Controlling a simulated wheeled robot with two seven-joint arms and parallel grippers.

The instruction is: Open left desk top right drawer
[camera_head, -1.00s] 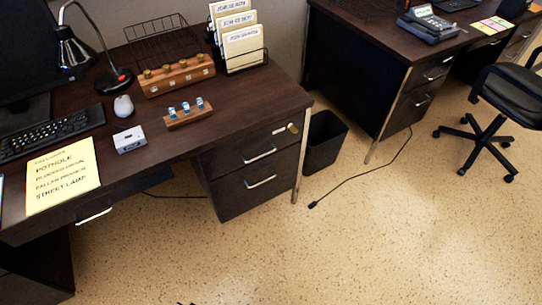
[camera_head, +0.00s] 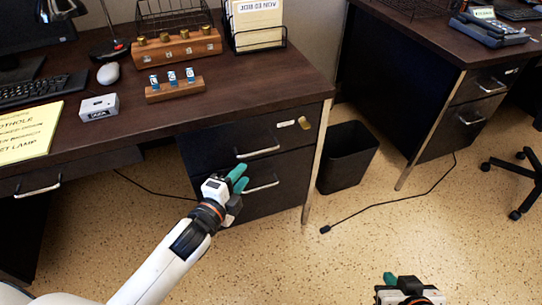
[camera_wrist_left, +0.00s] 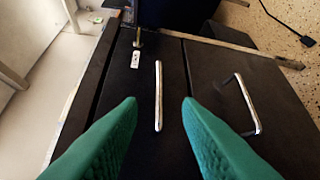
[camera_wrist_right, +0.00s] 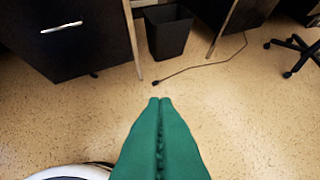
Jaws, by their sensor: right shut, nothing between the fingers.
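The left desk's top right drawer (camera_head: 230,146) is closed, with a silver bar handle (camera_head: 258,152) and a brass lock at its right. In the left wrist view its handle (camera_wrist_left: 158,96) stands between and beyond my open green fingertips. My left gripper (camera_head: 240,178) is open and empty in front of the drawers, apart from the handle. The lower drawer's handle (camera_head: 262,187) is just right of the gripper; in the left wrist view it also shows (camera_wrist_left: 247,104). My right gripper (camera_wrist_right: 160,100) is shut and empty above the floor at the front right.
A black waste bin (camera_head: 347,156) stands right of the desk leg (camera_head: 316,162). A black cable (camera_head: 390,203) lies on the floor. A second desk (camera_head: 395,75) and an office chair (camera_head: 520,180) are farther right. The floor in front is clear.

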